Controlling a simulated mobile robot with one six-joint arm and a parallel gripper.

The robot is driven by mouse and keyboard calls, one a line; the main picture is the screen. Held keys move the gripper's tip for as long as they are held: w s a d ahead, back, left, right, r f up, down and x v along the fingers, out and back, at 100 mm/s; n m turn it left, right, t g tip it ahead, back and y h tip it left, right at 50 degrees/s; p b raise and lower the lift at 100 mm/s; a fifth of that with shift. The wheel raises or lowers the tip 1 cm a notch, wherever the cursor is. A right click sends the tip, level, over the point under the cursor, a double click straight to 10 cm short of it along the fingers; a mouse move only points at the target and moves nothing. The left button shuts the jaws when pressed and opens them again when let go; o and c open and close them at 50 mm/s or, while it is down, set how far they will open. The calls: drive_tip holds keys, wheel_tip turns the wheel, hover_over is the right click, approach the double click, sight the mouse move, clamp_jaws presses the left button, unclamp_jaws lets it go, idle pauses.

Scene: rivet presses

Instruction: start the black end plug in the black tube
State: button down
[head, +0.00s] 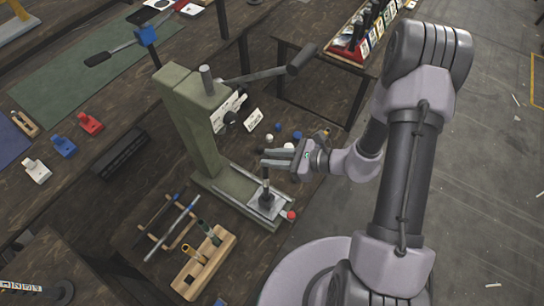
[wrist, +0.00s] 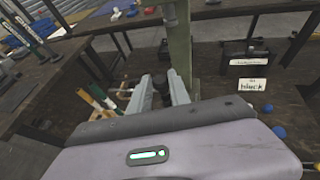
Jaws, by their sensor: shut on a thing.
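My gripper (head: 268,158) is shut on a small black part, taken to be the black end plug (wrist: 160,84), which shows between the fingertips in the wrist view. In the head view the fingers mostly hide it. A dark upright tube (head: 266,192), which looks like the black tube, stands in the grey fixture (head: 258,207) on the press base. The fingertips are directly above its top in the head view. I cannot tell whether plug and tube touch.
The green press (head: 188,115) with its long lever stands close left of my gripper. Blue plugs (head: 297,135) and a white plug (head: 288,146) lie behind it. A red knob (head: 291,215) is at the base's front. A wooden rack (head: 205,262) with coloured tubes stands nearer.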

drive_tip(key=shift+f+b, duration=0.95)
drive_tip(key=shift+f, duration=0.15)
drive_tip(key=c, duration=1.1)
unclamp_jaws()
drive_tip(key=p+v, duration=0.4)
drive_tip(key=v, duration=1.3)
drive_tip(key=shift+s+d, duration=0.1)
drive_tip(key=shift+d, duration=0.05)
drive_tip(key=shift+r, duration=0.1)
drive_tip(key=s+a+r+n+h+b, duration=0.2)
drive_tip(key=s+r+n+h, duration=0.1)
drive_tip(key=r+n, duration=0.3)
drive_tip(key=s+a+r+n+h+b, duration=0.2)
drive_tip(key=s+a+r+n+h, duration=0.1)
drive_tip(key=r+n, duration=0.3)
drive_tip(key=s+a+r+n+h+b, duration=0.2)
drive_tip(key=s+a+r+n+h, duration=0.1)
drive_tip(key=r+n, duration=0.3)
drive_tip(key=shift+s+a+r+t+h, duration=0.2)
drive_tip(key=shift+s+r+t+h, duration=0.15)
drive_tip(key=shift+s+h, duration=0.3)
